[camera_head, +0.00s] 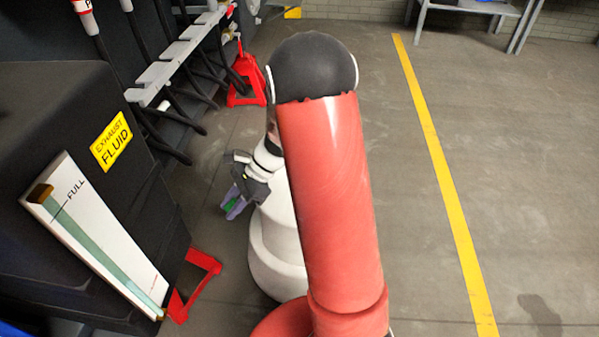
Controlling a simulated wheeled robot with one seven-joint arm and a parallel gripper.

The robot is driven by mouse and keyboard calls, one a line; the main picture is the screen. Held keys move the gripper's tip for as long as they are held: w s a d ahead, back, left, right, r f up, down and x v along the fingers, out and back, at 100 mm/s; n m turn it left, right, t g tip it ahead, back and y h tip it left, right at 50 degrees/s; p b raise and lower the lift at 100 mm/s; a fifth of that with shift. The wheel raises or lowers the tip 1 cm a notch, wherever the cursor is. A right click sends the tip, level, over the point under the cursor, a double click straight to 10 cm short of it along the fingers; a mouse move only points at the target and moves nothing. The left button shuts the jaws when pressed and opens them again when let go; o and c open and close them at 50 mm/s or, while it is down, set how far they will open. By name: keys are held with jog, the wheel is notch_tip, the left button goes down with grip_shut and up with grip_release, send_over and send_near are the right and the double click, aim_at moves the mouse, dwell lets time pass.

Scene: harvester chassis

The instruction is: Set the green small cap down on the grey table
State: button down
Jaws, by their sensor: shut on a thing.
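My gripper (234,207) is left of the middle, low beside my white and red arm, with its fingers pointing down and left. It is shut on the green small cap (230,204), of which only a small green patch shows between the fingers. The grey table (462,7) stands far off at the top right, cut off by the picture's upper edge. My gripper is well away from it. My own arm covers the middle of the view.
A black tank with a yellow label (112,141) and a white level gauge (98,235) stands at the left. Red stands (243,78) and a grey rail (176,56) are behind it. Open floor lies right of my arm, crossed by a yellow line (440,165).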

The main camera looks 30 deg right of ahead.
jog(key=d+n+h+b, duration=0.1)
jog(key=d+n+h, duration=0.2)
jog(key=d+n, duration=0.1)
jog(key=s+d+n+h+b, duration=0.1)
jog(key=d+n+h, duration=0.2)
jog(key=d+n, duration=0.1)
jog(key=s+d+n+h+b, duration=0.1)
jog(key=d+n+h, duration=0.2)
jog(key=d+n, duration=0.2)
jog(key=shift+f+n, duration=0.15)
jog(key=shift+n, duration=0.15)
jog(key=d+r+n, duration=0.1)
jog(key=d, duration=0.1)
jog(key=w+d+r+n+t, duration=0.1)
jog(key=w+d+r+n+t+b, duration=0.1)
jog(key=d, duration=0.1)
jog(key=shift+d+r, duration=0.15)
jog(key=shift+d, duration=0.2)
jog(key=shift+d+r, duration=0.2)
jog(key=shift+f+b, duration=2.3)
jog(key=shift+f, duration=0.65)
jog(key=shift+f+b, duration=0.45)
jog(key=shift+f, duration=0.2)
jog(key=shift+f, duration=0.3)
